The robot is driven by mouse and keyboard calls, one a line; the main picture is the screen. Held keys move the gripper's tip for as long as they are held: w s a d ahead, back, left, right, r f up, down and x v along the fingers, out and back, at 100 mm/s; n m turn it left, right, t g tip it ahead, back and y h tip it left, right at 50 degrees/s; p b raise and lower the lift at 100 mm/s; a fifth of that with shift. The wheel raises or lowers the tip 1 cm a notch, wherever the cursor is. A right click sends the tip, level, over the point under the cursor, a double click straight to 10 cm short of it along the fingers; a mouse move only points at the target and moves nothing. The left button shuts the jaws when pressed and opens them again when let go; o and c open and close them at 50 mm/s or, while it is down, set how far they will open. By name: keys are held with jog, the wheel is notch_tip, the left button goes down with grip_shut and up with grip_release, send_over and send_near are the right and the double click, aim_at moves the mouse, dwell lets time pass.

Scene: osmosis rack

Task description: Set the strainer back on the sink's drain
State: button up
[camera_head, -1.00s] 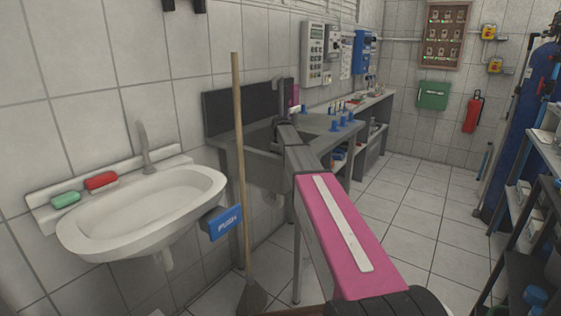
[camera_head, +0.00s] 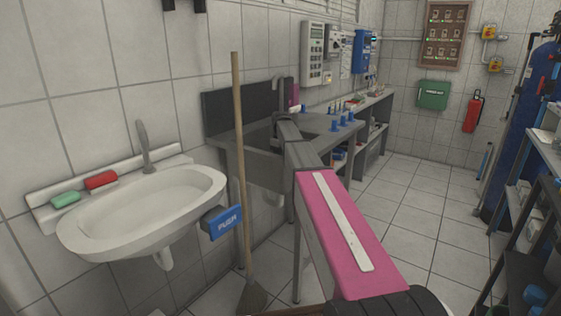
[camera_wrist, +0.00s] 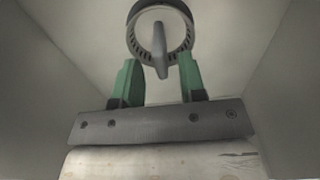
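The strainer (camera_wrist: 183,37) is a dark ring with slots around its inside and an upright grip across its middle. It is at the top of the wrist view, inside the grey sink (camera_head: 262,166). My gripper (camera_wrist: 158,59) has its two green fingers apart, one on each side of the near end of the strainer's grip. A gap shows between each finger and the grip, so the fingers do not appear to touch it. The drain cannot be made out, and I cannot tell whether the strainer sits on it. In the head view the sink and my arm hide the gripper and strainer.
The sink's walls (camera_wrist: 285,75) rise close on both sides of my gripper. A wooden-handled broom (camera_head: 238,150) stands in front of the sink. A white washbasin (camera_head: 150,215) hangs at left. Blue items (camera_head: 335,125) stand on the counter right of the sink.

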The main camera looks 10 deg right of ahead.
notch_tip(320, 180, up, 10)
dwell(0.4)
